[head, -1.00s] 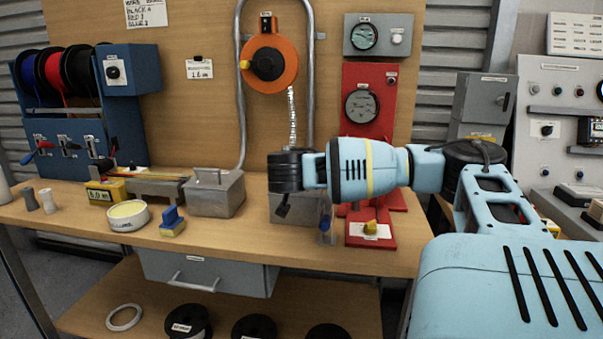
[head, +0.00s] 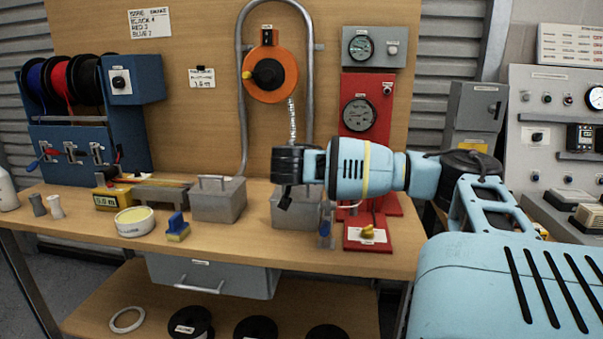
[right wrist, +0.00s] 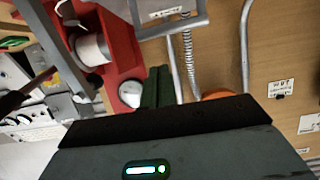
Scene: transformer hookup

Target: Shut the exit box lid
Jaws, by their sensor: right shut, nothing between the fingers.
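Two grey metal boxes stand on the bench. The left grey box (head: 218,204) has a handle on its shut lid. The right grey box (head: 291,216) is partly hidden behind my right gripper, and I cannot tell which box is the exit box. My right gripper (head: 284,203) points down at the right box's top, shut and empty. In the right wrist view, its dark fingers (right wrist: 158,72) are together just below a grey handle-like bar (right wrist: 172,30) with a labelled plate above it. I cannot tell whether they touch, or how the right box's lid stands. My left gripper is out of view.
A red gauge stand (head: 368,120) with a yellow knob (head: 368,233) is close right of the gripper. A metal conduit (head: 242,100) arches behind the boxes around an orange reel (head: 271,75). A blue-handled tool (head: 177,226) and a round tin (head: 134,222) lie left.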

